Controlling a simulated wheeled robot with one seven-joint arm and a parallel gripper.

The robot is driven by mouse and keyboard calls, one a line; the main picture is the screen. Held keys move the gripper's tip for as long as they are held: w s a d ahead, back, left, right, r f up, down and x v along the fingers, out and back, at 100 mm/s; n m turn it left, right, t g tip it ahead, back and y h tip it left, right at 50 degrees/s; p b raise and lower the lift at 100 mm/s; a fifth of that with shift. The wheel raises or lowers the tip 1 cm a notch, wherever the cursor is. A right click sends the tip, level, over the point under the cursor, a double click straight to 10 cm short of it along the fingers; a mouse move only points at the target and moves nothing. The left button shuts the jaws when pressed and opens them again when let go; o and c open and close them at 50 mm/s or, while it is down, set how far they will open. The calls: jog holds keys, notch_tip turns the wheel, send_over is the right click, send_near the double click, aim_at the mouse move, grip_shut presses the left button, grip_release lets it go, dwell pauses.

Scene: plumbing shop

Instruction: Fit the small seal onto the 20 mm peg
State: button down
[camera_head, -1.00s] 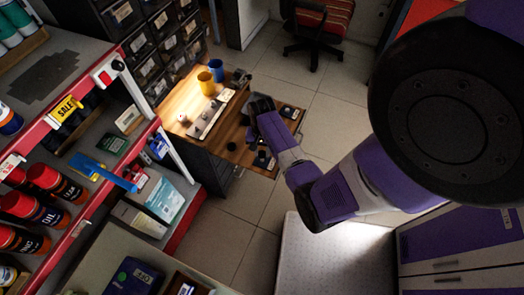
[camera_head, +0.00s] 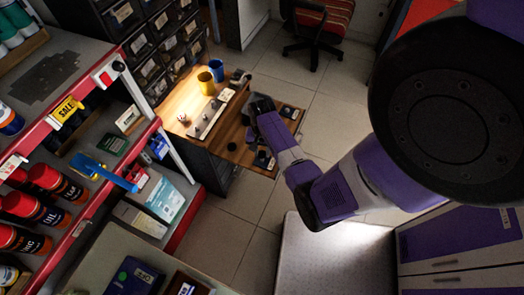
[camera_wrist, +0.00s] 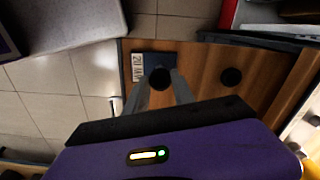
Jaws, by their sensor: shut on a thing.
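My gripper (camera_wrist: 160,86) has its two grey fingers closed on a small black round seal (camera_wrist: 160,77), seen in the wrist view. Beyond the seal lies a dark blue base (camera_wrist: 145,61) with a white label that reads 20 MM. The seal overlaps this base in the picture, and I cannot tell its height above it. The 20 mm peg cannot be made out; the seal and fingers may hide it. In the head view my gripper (camera_head: 259,104) is over the wooden desk, and the seal cannot be made out there.
Another black round piece (camera_wrist: 231,77) lies on the bare wood to the right. In the head view a yellow cup (camera_head: 206,84), a blue cup (camera_head: 217,70) and a grey strip with small parts (camera_head: 212,113) are left of my gripper. A dark labelled base (camera_head: 289,112) is at right.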

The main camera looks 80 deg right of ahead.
jog(key=c, duration=1.3)
grip_release()
jog(key=shift+c, duration=0.2)
notch_tip(320, 180, up, 11)
jog(key=p, duration=0.6)
